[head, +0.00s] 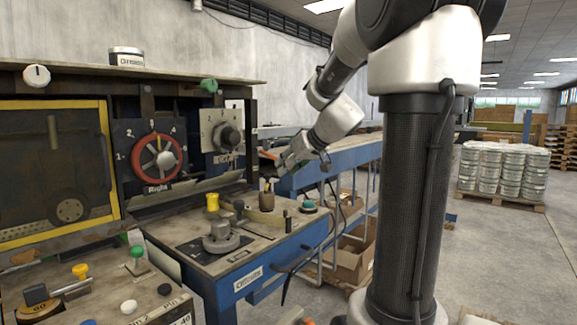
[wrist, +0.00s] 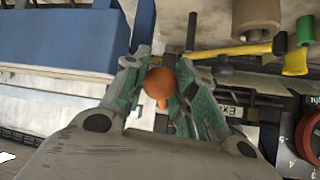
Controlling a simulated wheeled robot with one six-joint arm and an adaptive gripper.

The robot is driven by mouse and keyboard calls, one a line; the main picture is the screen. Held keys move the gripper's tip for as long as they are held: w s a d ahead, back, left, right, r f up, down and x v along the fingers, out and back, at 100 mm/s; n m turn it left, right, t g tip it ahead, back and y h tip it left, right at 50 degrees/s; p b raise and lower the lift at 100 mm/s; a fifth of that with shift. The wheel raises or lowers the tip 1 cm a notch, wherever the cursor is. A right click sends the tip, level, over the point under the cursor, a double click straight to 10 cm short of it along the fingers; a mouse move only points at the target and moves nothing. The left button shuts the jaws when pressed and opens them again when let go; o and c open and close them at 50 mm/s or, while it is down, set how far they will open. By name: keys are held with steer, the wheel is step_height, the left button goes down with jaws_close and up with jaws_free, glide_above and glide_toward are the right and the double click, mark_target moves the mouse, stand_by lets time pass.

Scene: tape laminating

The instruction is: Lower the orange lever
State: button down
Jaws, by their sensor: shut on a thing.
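The orange lever shows a round orange knob (wrist: 158,83) in the wrist view, with a short orange part below it. My gripper (wrist: 160,88) has its two green-grey fingers on either side of this knob, closed on it. In the head view my gripper (head: 283,162) is beyond the control bench, beside the blue conveyor frame. A small orange piece of the lever (head: 267,155) shows just left of the fingers. The rest of the lever is hidden by the gripper, and its exact tilt cannot be told.
A control bench (head: 262,240) with knobs and buttons stands in front of the panel with a red dial (head: 157,158). A blue conveyor (head: 345,157) runs behind my gripper. A yellow-handled tool (wrist: 293,57) lies near the fingers in the wrist view.

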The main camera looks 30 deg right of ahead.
steer(key=c, duration=1.1)
jaws_free()
steer(key=shift+f, duration=0.2)
steer(key=shift+r, duration=0.1)
steer(key=v, duration=1.2)
